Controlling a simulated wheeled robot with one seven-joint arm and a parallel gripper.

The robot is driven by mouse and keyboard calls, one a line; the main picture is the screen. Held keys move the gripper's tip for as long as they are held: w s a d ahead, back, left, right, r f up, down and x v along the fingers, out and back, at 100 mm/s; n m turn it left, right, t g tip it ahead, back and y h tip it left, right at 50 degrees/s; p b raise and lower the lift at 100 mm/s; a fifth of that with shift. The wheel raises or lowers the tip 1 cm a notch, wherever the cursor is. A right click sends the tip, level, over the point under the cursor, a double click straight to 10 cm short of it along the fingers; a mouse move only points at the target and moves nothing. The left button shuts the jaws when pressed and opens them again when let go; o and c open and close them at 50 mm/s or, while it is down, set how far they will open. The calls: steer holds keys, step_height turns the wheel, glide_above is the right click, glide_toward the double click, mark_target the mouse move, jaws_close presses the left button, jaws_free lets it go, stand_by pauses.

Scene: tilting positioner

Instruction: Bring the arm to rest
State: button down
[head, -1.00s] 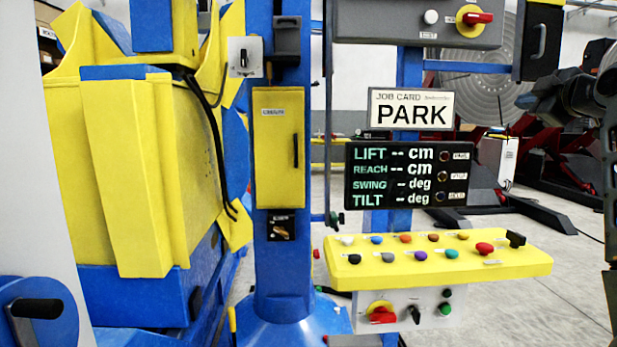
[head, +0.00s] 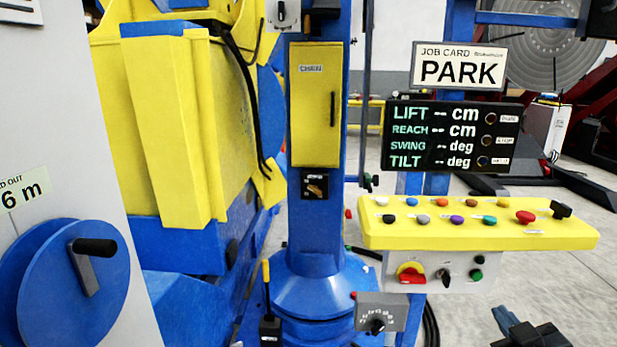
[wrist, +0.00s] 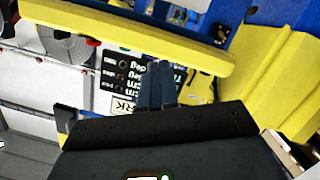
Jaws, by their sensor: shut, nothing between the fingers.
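My gripper (head: 503,318) shows at the lower right edge of the head view, below and right of the yellow button panel. In the wrist view its dark blue fingers (wrist: 157,85) are together with nothing between them. The wrist view is upside down, with the display board (wrist: 125,72) behind the fingers. In the head view the job card (head: 458,66) reads PARK. The display board (head: 452,135) below it lists LIFT, REACH, SWING and TILT with dashes. The yellow button panel (head: 575,232) carries several coloured buttons and a red one at right.
A grey box with a red-and-yellow switch (head: 412,272) hangs under the panel. A blue column (head: 318,225) with a yellow door stands left of it. A blue handwheel (head: 70,285) is at the far left. A lever (head: 268,290) and a dial box (head: 380,312) stand low in front.

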steer(key=s+a+f+m+y, duration=0.1)
steer(key=s+a+f, duration=0.3)
steer(key=s, duration=0.6)
steer(key=s+a+f+m, duration=0.1)
steer(key=s+a+f, duration=0.3)
steer(key=s, duration=0.5)
steer(key=s+a+r, duration=0.2)
steer(key=s, duration=0.5)
steer(key=s+a+r+y, duration=0.1)
steer(key=s+a+r, duration=0.1)
steer(key=s, duration=0.5)
steer(key=s+a+r+m+y, duration=0.1)
steer(key=s+a+r, duration=0.1)
steer(key=s+r, duration=0.2)
steer(key=s, duration=0.3)
steer(key=shift+a+g, duration=0.4)
steer(key=shift+r, duration=0.1)
